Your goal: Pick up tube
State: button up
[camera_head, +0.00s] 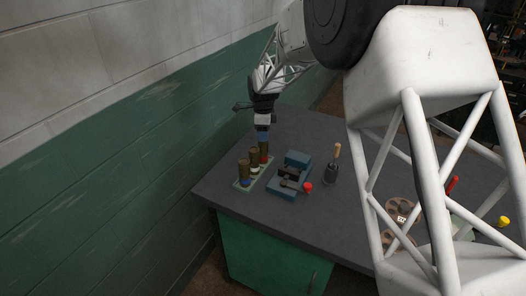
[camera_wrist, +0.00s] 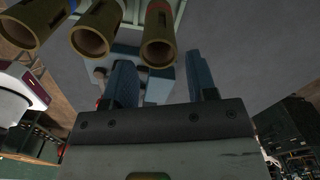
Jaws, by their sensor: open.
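Three brown tubes with open tops stand in a row on a pale green holder (camera_head: 242,187): the front tube (camera_head: 243,170) has a blue band, the middle tube (camera_head: 254,155) a white band, the rear tube (camera_head: 264,149) a red band. In the wrist view the blue-banded tube (camera_wrist: 32,25), white-banded tube (camera_wrist: 97,28) and red-banded tube (camera_wrist: 158,38) show their hollow ends along the top. My gripper (camera_head: 263,134) points down, just above the red-banded tube. Its blue fingers (camera_wrist: 162,78) are apart and empty. Whether they overlap the tube's rim in height I cannot tell.
A blue block fixture (camera_head: 281,193) with dark parts sits right of the tubes, beside a red-ended item (camera_head: 307,187). A wooden-handled tool (camera_head: 337,153) stands farther right. The green wall (camera_head: 150,160) is close on the left. The grey tabletop (camera_head: 285,225) is clear in front.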

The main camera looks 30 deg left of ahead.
aim_at(263, 144)
jog(key=shift+f, duration=0.45)
jog(key=shift+f, duration=0.1)
jog(key=shift+s+f, duration=0.1)
jog(key=shift+f, duration=2.4)
jog(key=c, duration=0.8)
jog(key=shift+r, duration=0.1)
jog(key=shift+r, duration=4.95)
